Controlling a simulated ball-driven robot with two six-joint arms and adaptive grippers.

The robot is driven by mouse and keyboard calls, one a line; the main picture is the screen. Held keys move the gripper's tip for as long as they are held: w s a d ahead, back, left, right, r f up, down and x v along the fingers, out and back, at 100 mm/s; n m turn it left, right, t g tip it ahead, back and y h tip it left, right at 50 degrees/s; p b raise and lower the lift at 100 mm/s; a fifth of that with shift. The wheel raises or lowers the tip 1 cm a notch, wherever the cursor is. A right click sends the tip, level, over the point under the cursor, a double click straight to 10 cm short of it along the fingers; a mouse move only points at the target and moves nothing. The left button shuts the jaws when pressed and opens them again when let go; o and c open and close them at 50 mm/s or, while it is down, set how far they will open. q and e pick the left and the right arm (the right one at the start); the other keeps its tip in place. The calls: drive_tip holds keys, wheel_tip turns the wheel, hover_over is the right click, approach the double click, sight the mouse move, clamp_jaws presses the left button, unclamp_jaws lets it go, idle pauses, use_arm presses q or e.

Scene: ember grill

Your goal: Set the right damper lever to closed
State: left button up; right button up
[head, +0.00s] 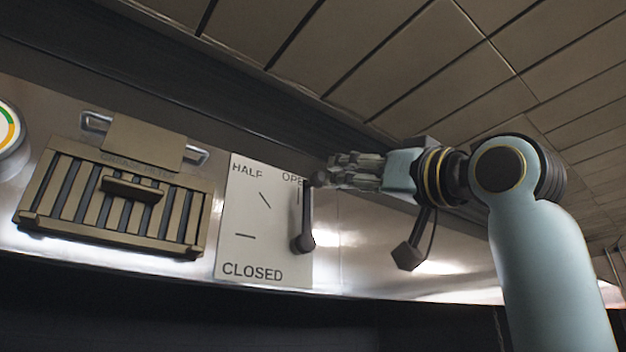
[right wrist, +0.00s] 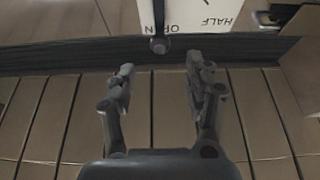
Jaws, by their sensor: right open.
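The right damper lever (head: 306,215) is a dark grey handle on a white plate (head: 250,262) marked HALF, OPEN and CLOSED. It stands nearly upright from its pivot, its knob end by the OPEN word. CLOSED is at the plate's bottom. My right gripper (head: 330,172) is beside the knob, coming from the right. In the right wrist view, my gripper (right wrist: 160,66) has its two fingers spread apart, and the lever's knob (right wrist: 159,46) shows just beyond the fingertips, between them. Whether they touch cannot be told. My left gripper is not in view.
A slatted grease filter panel (head: 110,205) with a handle is on the steel hood wall left of the plate. A round gauge (head: 8,130) is at the far left edge. Tiled ceiling panels (head: 390,60) slope above. The wall right of the plate looks clear behind my arm.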

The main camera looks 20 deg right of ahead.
sight(323, 180)
drive_tip(key=p+x, duration=0.3)
drive_tip(key=x, duration=0.6)
drive_tip(key=shift+w+a+r, duration=0.1)
drive_tip(key=shift+w, duration=0.15)
drive_tip(key=shift+c, duration=0.4)
clamp_jaws()
